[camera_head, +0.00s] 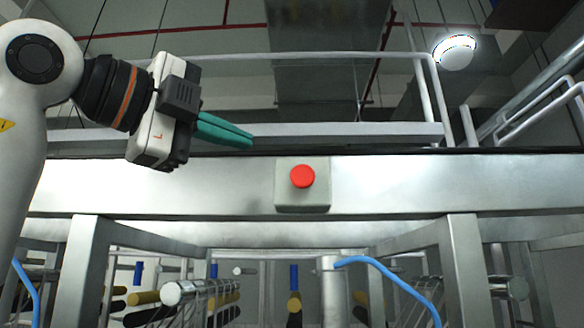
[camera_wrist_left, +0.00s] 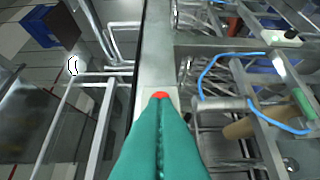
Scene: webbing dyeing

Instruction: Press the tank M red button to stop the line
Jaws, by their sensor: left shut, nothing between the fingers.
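The red button (camera_head: 302,176) sits on a pale grey square box (camera_head: 302,201) fixed to the front of a metal beam (camera_head: 430,188). My left gripper (camera_head: 252,140) is shut and empty, with its green fingers together. In the head view its tips lie to the left of the button and a little above it, apart from it in the picture. In the left wrist view the button (camera_wrist_left: 160,95) shows just past the closed fingertips (camera_wrist_left: 160,105), which hide part of its box. I cannot tell the exact gap in depth. My right gripper is not in view.
The metal beam runs across the whole width, with white railings (camera_head: 436,100) above and behind it. Below it are metal frame posts (camera_head: 462,270), rollers and a blue hose (camera_head: 395,275). The space right of the button in front of the beam is clear.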

